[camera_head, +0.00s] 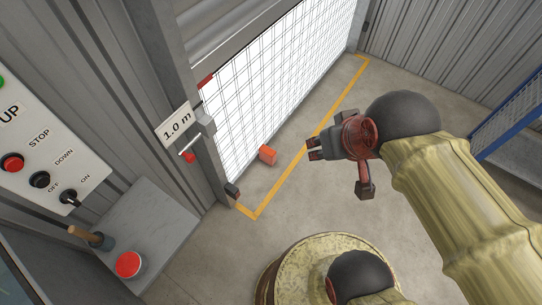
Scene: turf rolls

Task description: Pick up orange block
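The orange block (268,155) lies on the concrete floor near the foot of the white grid gate, inside the yellow line. My gripper (312,149) is to the right of the block in the picture, pointing left toward it, with a gap between them. The gripper's dark fingers look small, with a gap between their tips and nothing held. How high the gripper is above the floor is hard to tell from this view.
The white grid gate (275,85) stands behind the block. A yellow line (290,176) marks the floor. A control panel (40,150) and a grey ledge with a red button (128,264) are at left. A blue-framed rack (508,108) stands at right.

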